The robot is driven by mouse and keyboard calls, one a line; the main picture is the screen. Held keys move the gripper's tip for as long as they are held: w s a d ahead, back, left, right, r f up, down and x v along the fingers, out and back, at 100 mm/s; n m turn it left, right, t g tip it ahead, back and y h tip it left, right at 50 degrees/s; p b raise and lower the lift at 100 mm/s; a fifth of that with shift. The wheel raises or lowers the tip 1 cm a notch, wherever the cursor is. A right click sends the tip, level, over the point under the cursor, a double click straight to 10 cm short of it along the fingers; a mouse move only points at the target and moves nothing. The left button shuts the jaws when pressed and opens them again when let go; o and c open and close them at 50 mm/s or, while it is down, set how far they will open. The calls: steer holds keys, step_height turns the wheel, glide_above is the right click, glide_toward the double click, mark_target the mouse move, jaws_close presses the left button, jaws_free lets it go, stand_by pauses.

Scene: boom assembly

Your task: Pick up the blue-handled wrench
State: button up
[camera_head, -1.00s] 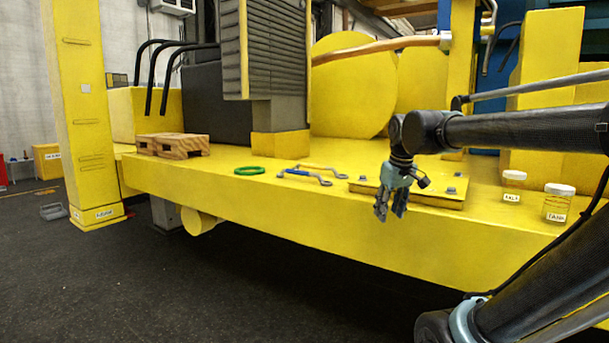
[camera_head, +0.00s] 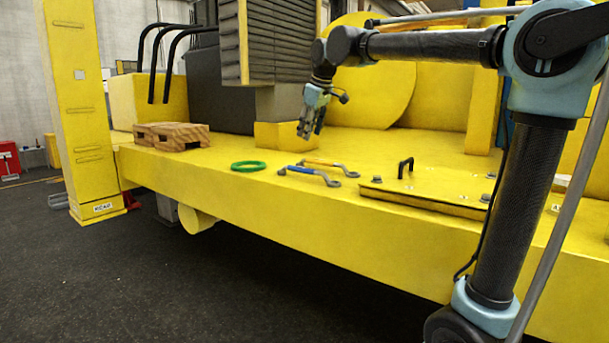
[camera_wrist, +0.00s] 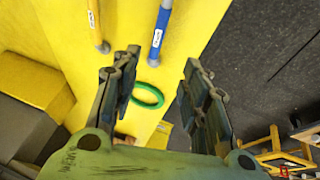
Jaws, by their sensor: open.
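The blue-handled wrench (camera_head: 309,174) lies flat on the yellow deck (camera_head: 255,210), with grey ends and a blue middle. In the wrist view its blue handle (camera_wrist: 160,28) reaches down from the top edge, and its far end is cut off. A yellow-handled wrench (camera_head: 325,164) lies just behind it and also shows in the wrist view (camera_wrist: 95,22).
A green ring (camera_head: 248,166) lies left of the wrenches. Wooden blocks (camera_head: 171,136) stand farther left. A raised yellow plate with bolts and a black handle (camera_head: 404,167) lies to the right. A yellow block under a grey column (camera_head: 286,136) stands behind.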

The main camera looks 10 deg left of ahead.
steer(key=x, duration=1.6)
steer(key=shift+w+d, duration=0.15)
steer(key=shift+d, duration=0.2)
steer(key=shift+c, duration=0.2)
jaws_close()
